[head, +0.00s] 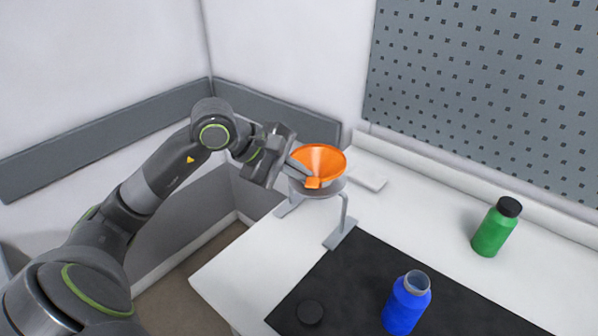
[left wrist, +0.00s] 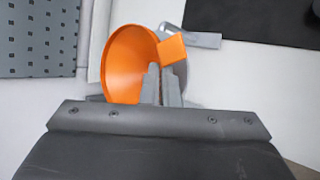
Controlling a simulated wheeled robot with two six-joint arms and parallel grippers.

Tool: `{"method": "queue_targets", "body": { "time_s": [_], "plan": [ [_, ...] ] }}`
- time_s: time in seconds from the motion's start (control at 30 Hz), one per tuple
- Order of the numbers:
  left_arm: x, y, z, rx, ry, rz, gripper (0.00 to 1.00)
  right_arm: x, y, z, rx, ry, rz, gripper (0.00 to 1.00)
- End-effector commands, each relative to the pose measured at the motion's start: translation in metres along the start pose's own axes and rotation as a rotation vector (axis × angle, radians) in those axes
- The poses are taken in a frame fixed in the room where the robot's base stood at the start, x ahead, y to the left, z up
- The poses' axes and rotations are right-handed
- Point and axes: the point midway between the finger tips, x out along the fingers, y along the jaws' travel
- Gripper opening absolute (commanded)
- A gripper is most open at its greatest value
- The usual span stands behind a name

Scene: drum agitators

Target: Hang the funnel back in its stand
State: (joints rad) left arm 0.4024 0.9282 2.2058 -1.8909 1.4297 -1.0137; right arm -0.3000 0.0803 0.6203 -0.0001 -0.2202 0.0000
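The orange funnel (head: 325,160) is at the grey stand (head: 344,212), with its wide mouth facing up. Its bowl appears to be in or just above the stand's ring; I cannot tell whether it rests there. The funnel (left wrist: 127,65) and its square orange tab (left wrist: 173,48) also show in the left wrist view. My left gripper (head: 306,178) reaches in from the left, its fingers close together at the tab, and looks shut on it. In the left wrist view the fingers (left wrist: 161,80) hide part of the bowl. My right gripper is not in view.
A blue open bottle (head: 406,305) and a black cap (head: 310,312) are on the black mat (head: 350,275). A green bottle with a black lid (head: 492,232) stands at the right. A small white block (head: 368,178) lies behind the stand. A grey pegboard (head: 490,80) is on the wall.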

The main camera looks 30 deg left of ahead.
Motion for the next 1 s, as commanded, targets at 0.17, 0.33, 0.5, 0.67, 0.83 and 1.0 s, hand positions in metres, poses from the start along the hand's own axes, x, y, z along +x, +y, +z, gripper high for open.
{"method": "queue_targets", "body": {
  "time_s": [0.17, 0.33, 0.5, 0.67, 0.83, 1.0],
  "plan": [
    [0.0011, -0.0009, -0.0006, 0.001, 0.000, 0.001, 0.00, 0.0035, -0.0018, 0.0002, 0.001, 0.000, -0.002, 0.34],
    [0.0017, -0.0015, -0.0010, 0.001, 0.001, 0.001, 0.00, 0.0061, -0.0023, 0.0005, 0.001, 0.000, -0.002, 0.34],
    [0.0023, -0.0021, -0.0013, 0.000, 0.001, 0.001, 0.00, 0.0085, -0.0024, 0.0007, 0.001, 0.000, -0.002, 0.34],
    [0.0021, -0.0020, -0.0012, 0.000, 0.000, 0.001, 0.00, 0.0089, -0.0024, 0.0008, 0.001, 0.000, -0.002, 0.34],
    [0.0020, -0.0019, -0.0012, 0.000, 0.000, 0.000, 0.00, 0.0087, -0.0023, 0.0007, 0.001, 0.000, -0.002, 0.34],
    [0.0021, -0.0020, -0.0012, 0.000, 0.000, 0.000, 0.24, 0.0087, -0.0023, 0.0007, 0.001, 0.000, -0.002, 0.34]
  ]
}}
